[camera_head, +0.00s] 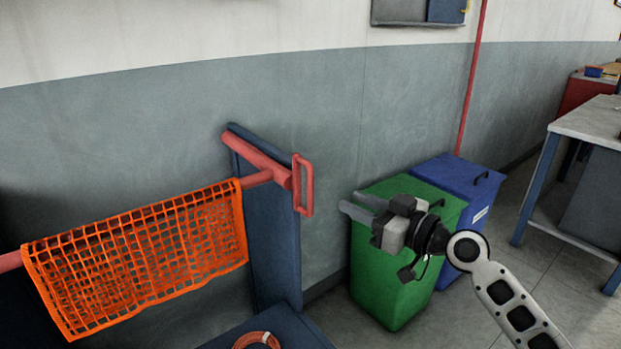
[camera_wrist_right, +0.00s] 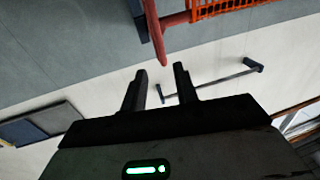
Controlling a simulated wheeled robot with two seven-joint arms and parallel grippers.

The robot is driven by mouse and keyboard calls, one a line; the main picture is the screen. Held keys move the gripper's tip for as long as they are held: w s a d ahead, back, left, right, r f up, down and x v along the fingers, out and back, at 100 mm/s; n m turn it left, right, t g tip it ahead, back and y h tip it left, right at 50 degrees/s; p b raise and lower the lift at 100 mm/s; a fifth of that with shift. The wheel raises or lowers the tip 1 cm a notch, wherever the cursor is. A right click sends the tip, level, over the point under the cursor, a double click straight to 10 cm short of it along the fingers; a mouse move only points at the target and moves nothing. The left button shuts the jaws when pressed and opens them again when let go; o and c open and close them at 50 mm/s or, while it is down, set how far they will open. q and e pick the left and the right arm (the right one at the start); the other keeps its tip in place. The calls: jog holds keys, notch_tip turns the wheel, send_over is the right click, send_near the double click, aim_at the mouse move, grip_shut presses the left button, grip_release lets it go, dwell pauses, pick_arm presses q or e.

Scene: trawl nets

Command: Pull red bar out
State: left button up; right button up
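The red bar (camera_head: 257,179) runs across the left of the head view, with an orange net (camera_head: 140,260) draped over it. At its right end is an upright red loop handle (camera_head: 303,185) beside a blue post (camera_head: 270,230). My right gripper (camera_head: 347,201) is open and empty, to the right of the handle and apart from it, its fingers pointing left. In the right wrist view, the two fingers (camera_wrist_right: 160,72) are spread, with the handle (camera_wrist_right: 154,30) beyond their tips and the red bar (camera_wrist_right: 178,19) behind it. My left gripper is not in view.
A green bin (camera_head: 390,290) and a blue bin (camera_head: 462,185) stand by the wall below and behind my right gripper. A workbench (camera_head: 590,122) is at the far right. A coil of orange rope (camera_head: 256,340) lies on a dark blue surface at the bottom.

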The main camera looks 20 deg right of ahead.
jog(key=p+x, duration=0.2)
jog(key=x, duration=1)
jog(key=shift+s, duration=0.1)
jog(key=shift+c, duration=0.3)
grip_shut()
